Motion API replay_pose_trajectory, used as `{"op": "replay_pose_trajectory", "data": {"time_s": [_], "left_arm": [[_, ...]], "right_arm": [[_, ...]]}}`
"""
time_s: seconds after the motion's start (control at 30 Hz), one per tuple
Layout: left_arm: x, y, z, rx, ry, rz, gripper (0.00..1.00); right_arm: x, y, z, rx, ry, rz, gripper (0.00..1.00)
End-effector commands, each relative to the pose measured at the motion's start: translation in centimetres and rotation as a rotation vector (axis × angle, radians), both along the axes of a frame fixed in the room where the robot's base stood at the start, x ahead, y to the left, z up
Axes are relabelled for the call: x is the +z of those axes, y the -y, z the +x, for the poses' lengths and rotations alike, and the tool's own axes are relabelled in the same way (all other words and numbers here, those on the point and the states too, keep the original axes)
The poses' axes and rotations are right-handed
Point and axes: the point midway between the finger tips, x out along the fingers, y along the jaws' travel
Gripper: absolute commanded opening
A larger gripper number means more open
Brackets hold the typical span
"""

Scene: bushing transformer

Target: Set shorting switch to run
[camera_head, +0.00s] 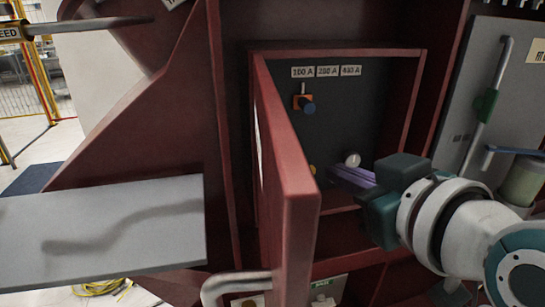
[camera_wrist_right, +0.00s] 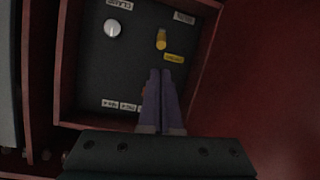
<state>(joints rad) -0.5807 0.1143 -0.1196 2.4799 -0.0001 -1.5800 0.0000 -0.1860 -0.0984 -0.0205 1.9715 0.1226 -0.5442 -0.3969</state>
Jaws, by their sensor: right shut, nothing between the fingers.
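A dark switch panel (camera_head: 335,120) sits inside a red box whose door (camera_head: 291,170) stands open. In the head view, only a bit of yellow (camera_head: 312,169) shows past the door edge. My right gripper (camera_head: 334,173) is shut and empty at the box opening. Its purple fingers (camera_wrist_right: 160,73) point at the panel, tips just short of the yellow switch in that picture; contact cannot be told. My left gripper is out of view.
A white knob (camera_head: 352,160) sits on the panel; it also shows in the right wrist view (camera_wrist_right: 112,28). The open door and red box walls bound the space around my right gripper.

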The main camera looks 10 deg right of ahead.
Motion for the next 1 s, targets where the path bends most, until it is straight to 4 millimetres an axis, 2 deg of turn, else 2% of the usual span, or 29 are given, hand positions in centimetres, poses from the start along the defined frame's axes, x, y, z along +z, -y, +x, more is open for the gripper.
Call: {"op": "replay_pose_trajectory", "data": {"time_s": [0.33, 0.47, 0.8, 1.0], "left_arm": [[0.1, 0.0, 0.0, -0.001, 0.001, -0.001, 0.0], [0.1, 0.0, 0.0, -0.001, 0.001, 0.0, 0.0], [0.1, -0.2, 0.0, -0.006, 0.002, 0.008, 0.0], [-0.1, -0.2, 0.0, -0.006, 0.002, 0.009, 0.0]], "right_arm": [[0.0, 0.0, 0.1, -0.001, 0.001, 0.001, 0.0], [-0.2, -0.1, 0.8, -0.001, 0.001, 0.001, 0.0], [-1.8, -0.6, 5.9, 0.0, 0.001, 0.002, 0.0], [-2.7, -0.8, 8.2, -0.001, 0.0, 0.001, 0.0]]}}
